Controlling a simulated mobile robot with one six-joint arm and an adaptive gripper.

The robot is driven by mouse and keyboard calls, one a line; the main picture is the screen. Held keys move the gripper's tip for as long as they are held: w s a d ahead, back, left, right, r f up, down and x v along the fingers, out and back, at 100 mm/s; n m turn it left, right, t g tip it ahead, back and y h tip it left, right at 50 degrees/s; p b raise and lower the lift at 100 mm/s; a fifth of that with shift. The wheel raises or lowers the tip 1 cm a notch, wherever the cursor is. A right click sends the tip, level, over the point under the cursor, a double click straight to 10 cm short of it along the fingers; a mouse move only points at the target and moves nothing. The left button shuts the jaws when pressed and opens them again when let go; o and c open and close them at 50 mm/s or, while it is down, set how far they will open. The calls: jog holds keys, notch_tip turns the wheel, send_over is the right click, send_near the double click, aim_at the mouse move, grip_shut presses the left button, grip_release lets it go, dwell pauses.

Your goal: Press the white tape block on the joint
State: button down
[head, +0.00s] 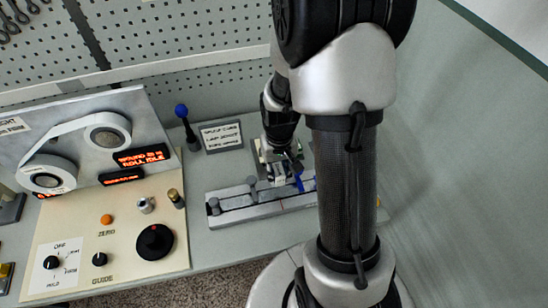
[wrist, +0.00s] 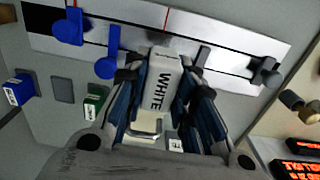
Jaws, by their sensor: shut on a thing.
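My gripper (wrist: 163,82) is shut on a white block (wrist: 165,68) marked "WHITE"; the block sits between the two fingers in the wrist view. Its far end is beside the near edge of a pale metal splicing bar (wrist: 235,62); I cannot tell whether they touch. The joint itself is not clearly visible. In the head view my gripper (head: 284,172) is behind the bar (head: 240,212), partly hidden by my arm.
Two blue clamps (wrist: 107,66) (wrist: 70,26) are at the bar, left of the block. A blue block (wrist: 18,88) and a green block (wrist: 96,102) lie nearby. A control panel (head: 110,225) with knobs is on the left. A blue-topped lever (head: 182,111) and a sign (head: 221,135) stand behind.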

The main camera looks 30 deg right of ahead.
jog(key=shift+s+a+f, duration=0.15)
jog(key=shift+d+f+b, duration=0.2)
jog(key=shift+f+b, duration=0.2)
jog(key=shift+f, duration=0.1)
jog(key=shift+f+b, duration=2.35)
jog(key=shift+f, duration=0.6)
jog(key=shift+f+b, duration=0.4)
jog(key=shift+f, duration=0.1)
jog(key=shift+r+p, duration=3.25)
jog(key=shift+r, duration=0.8)
